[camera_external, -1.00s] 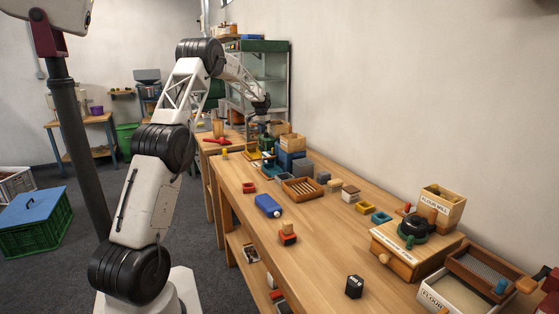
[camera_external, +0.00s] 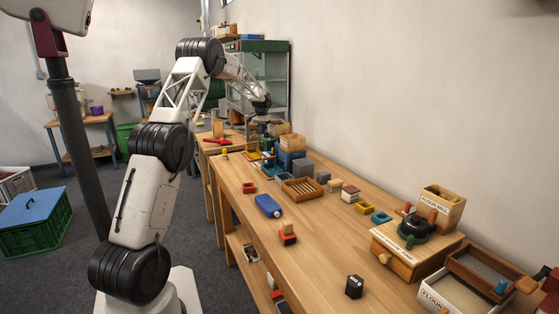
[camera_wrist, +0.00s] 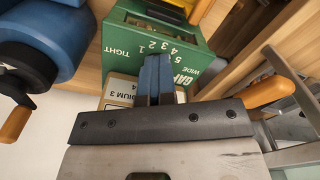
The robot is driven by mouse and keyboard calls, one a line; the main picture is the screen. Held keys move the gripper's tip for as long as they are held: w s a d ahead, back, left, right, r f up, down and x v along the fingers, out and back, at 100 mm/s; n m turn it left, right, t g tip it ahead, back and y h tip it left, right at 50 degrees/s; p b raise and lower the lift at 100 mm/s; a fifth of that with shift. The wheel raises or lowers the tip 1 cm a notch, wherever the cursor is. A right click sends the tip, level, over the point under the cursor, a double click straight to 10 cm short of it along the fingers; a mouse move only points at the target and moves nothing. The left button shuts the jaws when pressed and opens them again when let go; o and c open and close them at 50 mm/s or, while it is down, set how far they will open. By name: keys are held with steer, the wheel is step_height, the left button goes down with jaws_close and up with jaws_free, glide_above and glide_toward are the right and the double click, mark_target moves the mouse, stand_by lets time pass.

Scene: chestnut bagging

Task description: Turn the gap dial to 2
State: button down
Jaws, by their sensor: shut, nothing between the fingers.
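In the wrist view a green box (camera_wrist: 190,62) carries white lettering, upside down or tilted: TIGHT, WIDE, GAP and a row of numbers including 4, 3 and 2. My gripper (camera_wrist: 153,75) is shut, with its blue fingers together and empty in front of the green face. The fingers cover part of that face, and I cannot make out the dial or its setting. A cream label (camera_wrist: 120,88) reading MEDIUM 3 lies beside the fingers.
A wooden handle (camera_wrist: 268,92) sticks out right of the fingers, and a blue cylinder (camera_wrist: 45,38) stands at left. On the bench, a blue bottle (camera_external: 268,206), a slatted tray (camera_external: 303,189) and a flour mill (camera_external: 398,249) lie nearer. The front-middle bench is mostly clear.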

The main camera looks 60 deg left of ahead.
mark_target(265, 139)
steer(key=shift+w+d+f, duration=0.2)
steer(key=shift+d+f, duration=0.3)
steer(key=shift+f, duration=0.1)
steer(key=shift+w+d+f, duration=0.2)
steer(key=shift+d+f, duration=0.3)
steer(key=shift+f, duration=0.05)
steer(key=shift+w+d, duration=0.15)
steer(key=shift+w, duration=0.05)
steer(key=shift+s+d, duration=0.2)
steer(key=shift+s, duration=0.1)
stand_by(0.4)
steer(key=shift+s+r, duration=0.1)
steer(key=shift+r, duration=0.05)
step_height(265, 139, up, 7)
steer(key=shift+a, duration=0.15)
stand_by(0.4)
steer(key=shift+a, duration=0.1)
steer(key=shift+s+a+r, duration=0.1)
steer(key=shift+a+r, duration=0.15)
steer(key=shift+a, duration=0.3)
steer(key=shift+s+a+r, duration=0.1)
steer(key=shift+a+r, duration=0.15)
steer(key=shift+a, duration=0.25)
